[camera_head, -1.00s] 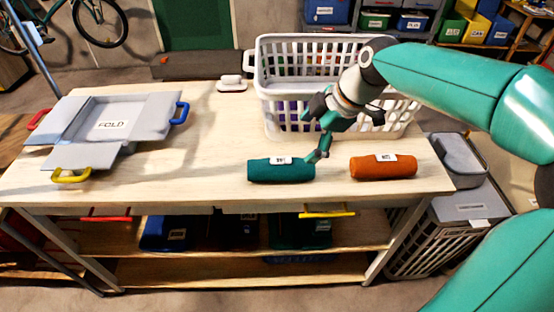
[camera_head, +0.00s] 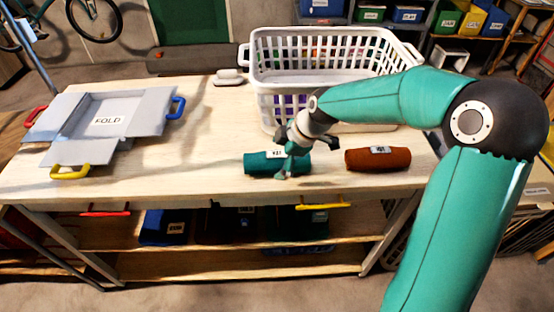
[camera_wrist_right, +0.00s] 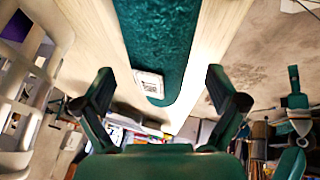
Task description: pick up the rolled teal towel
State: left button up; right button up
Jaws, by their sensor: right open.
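The rolled teal towel (camera_head: 258,164) lies near the front edge of the workbench, with a small white label on top. My right gripper (camera_head: 290,163) is at the towel's right end in the head view and partly covers that end. In the right wrist view the towel (camera_wrist_right: 160,40) runs lengthwise between the two spread fingers of the right gripper (camera_wrist_right: 158,76), with its label facing the camera. The gripper is open and holds nothing. Whether a finger touches the towel cannot be told. My left gripper is not in view.
A rolled orange-brown towel (camera_head: 378,159) lies just right of the gripper. A white laundry basket (camera_head: 262,92) stands behind, close to my right arm. A grey folding board (camera_head: 70,125) with coloured handles lies at the left. The bench top (camera_head: 205,130) between board and teal towel is clear.

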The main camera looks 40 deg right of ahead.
jog(key=shift+x, duration=1.4)
jog(key=shift+w+r, duration=0.1)
jog(key=c, duration=1.4)
